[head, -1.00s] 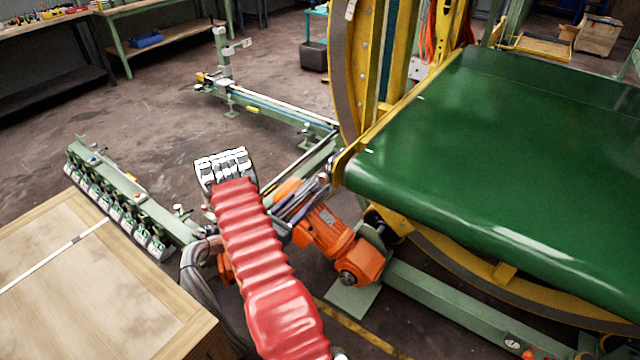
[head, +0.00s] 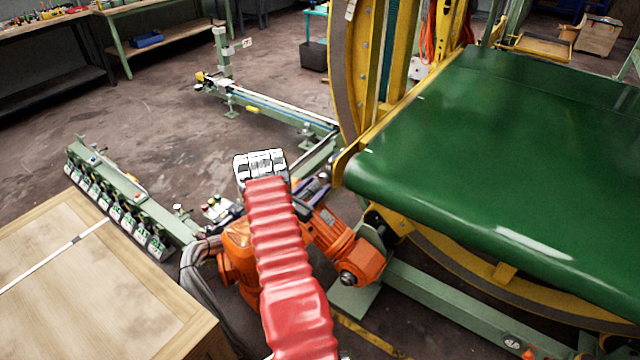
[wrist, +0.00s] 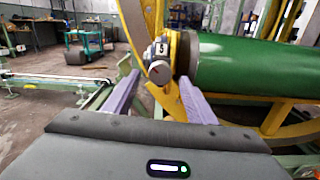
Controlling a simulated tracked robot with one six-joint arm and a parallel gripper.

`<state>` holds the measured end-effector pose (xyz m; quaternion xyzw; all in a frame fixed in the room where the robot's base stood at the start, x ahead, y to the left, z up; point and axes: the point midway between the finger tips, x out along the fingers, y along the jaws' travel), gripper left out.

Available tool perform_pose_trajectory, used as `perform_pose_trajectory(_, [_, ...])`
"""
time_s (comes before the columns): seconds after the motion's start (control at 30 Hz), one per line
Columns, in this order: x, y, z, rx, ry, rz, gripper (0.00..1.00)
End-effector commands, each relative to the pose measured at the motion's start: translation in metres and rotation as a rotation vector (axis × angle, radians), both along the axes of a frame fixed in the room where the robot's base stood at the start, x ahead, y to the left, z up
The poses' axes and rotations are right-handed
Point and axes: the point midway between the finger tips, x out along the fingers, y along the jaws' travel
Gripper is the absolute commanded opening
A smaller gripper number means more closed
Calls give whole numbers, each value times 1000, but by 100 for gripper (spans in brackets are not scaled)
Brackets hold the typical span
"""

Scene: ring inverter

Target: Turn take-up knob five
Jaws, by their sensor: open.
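A round grey knob (wrist: 158,72) with a small label marked 5 (wrist: 161,47) above it shows in the wrist view, on a yellow frame at the left end of the green roller. My gripper (wrist: 158,80) is open, with one purple finger on each side of the knob in the picture. The knob appears beyond the fingertips, but I cannot tell the exact gap. In the head view my red-sleeved arm hides most of the gripper; a purple finger (head: 318,187) shows at its right. I cannot pick out the knob in the head view.
A wide green belt (head: 490,150) and a large yellow ring (head: 345,80) stand to the right. An orange motor (head: 350,260) sits close to my arm. A wooden box top (head: 90,270) and a green rail with several units (head: 120,205) lie to the left.

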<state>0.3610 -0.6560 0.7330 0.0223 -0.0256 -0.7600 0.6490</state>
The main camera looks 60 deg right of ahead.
Motion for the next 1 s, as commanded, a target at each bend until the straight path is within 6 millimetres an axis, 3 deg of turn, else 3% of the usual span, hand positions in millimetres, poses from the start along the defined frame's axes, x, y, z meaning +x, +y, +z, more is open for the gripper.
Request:
perform_pose_trajectory(0.2, [-4,-24,0,-1,-1,-1,51])
perform_pose_trajectory(0.57, [-5,-29,0,-1,0,0,51])
perform_pose_trajectory(1.0, [-5,-29,0,-1,0,0,22])
